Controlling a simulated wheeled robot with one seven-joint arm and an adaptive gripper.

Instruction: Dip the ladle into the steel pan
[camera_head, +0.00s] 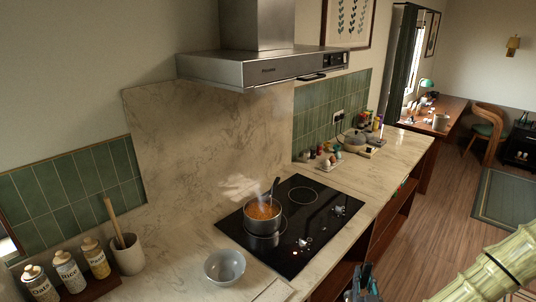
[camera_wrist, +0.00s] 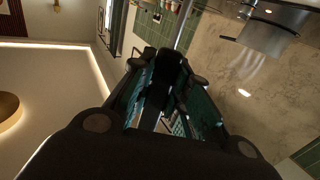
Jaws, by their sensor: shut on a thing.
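The steel pan (camera_head: 262,222) stands on the black cooktop in the head view, with orange food in it and steam above. A dark handle (camera_head: 275,187) rises at its far side; I cannot tell whether it belongs to the pan. My gripper (camera_head: 368,284) is at the bottom edge of the head view, in front of the counter and well apart from the pan. In the wrist view my gripper (camera_wrist: 170,75) is shut, with a thin grey rod (camera_wrist: 187,25) beyond the fingers, which looks like the ladle's handle. The ladle's bowl is not visible.
A grey bowl (camera_head: 225,268) stands on the counter left of the cooktop (camera_head: 300,232). A utensil crock (camera_head: 128,255) and labelled jars (camera_head: 68,272) are at the left. The range hood (camera_head: 265,68) hangs above. Small items and a kettle (camera_head: 355,143) stand farther right.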

